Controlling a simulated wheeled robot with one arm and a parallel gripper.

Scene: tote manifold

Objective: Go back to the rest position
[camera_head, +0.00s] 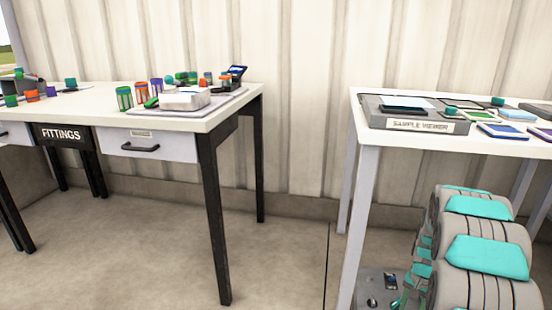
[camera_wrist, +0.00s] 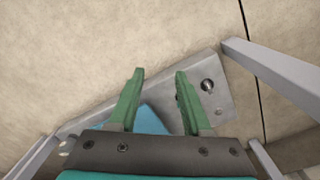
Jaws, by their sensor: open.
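My gripper (camera_wrist: 157,103) shows in the wrist view with its two green fingers apart and nothing between them. It points down over a grey plate of my own base, with the concrete floor beyond. In the head view, my folded grey and teal arm stands at the lower right, beside and partly in front of the right table (camera_head: 365,138). The fingers cannot be made out clearly in the head view.
The left table (camera_head: 225,112) carries colored jars (camera_head: 124,97), a white box (camera_head: 184,99) and a FITTINGS sign (camera_head: 61,135). The right table holds a sample viewer (camera_head: 415,121) and several flat pieces. Bare floor (camera_head: 280,265) lies between the tables. Table legs stand close to my gripper.

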